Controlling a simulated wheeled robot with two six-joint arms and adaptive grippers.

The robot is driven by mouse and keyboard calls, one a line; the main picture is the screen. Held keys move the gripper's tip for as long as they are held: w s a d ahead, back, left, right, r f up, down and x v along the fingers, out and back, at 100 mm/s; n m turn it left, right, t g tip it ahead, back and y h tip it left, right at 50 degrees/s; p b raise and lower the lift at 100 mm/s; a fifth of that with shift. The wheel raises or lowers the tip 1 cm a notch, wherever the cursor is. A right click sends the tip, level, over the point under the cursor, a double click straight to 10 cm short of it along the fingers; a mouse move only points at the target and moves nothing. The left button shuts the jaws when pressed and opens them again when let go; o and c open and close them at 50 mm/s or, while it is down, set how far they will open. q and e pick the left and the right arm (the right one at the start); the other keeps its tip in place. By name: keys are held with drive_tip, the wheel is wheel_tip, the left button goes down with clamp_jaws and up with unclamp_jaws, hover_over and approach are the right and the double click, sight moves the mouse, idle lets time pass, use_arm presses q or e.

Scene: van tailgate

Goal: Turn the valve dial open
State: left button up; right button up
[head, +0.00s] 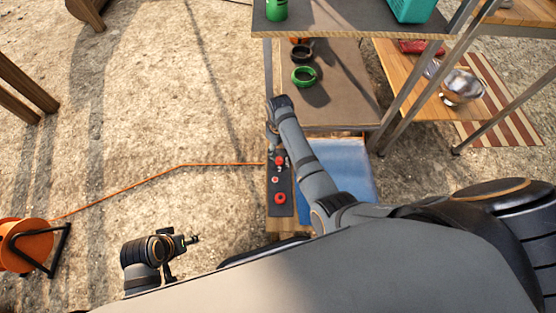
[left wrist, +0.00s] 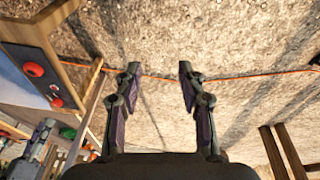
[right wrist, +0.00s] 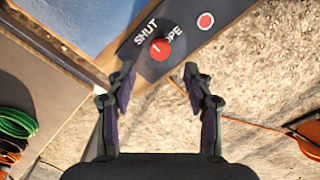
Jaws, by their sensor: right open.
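The red valve dial (right wrist: 160,49) sits on a dark panel (right wrist: 185,45), with SHUT lettered to its left and OPE, partly hidden by the dial, to its right. A short pale mark shows on the dial; its exact pointing is hard to tell. My right gripper (right wrist: 157,72) is open and empty, its fingertips apart on either side just short of the dial in the right wrist view. In the head view the dial (head: 281,161) is beside the right gripper (head: 275,146). My left gripper (left wrist: 158,70) is open and empty, over bare ground, away from the panel.
A red-and-white button (right wrist: 206,21) and a red knob (head: 280,198) share the panel. A blue surface (head: 340,168) lies beside it. A shelf with a green coil (head: 303,76) stands behind. An orange cable reel (head: 27,245) sits on open ground at left.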

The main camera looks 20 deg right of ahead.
sight(279, 160)
wheel_tip(279, 160, down, 6)
drive_tip(key=shift+r+b, duration=0.1)
drive_tip(key=shift+b, duration=1)
drive_tip(key=shift+f, duration=0.5)
use_arm(q)
drive_tip(key=f, duration=0.1)
drive_tip(key=f+t, duration=0.1)
drive_tip(key=w+d+f+t, duration=0.1)
drive_tip(key=shift+d+f+h, duration=0.1)
drive_tip(key=shift+f+h, duration=0.15)
drive_tip(key=shift+h, duration=0.05)
use_arm(e)
clamp_jaws()
use_arm(q)
drive_tip(key=shift+s, duration=0.1)
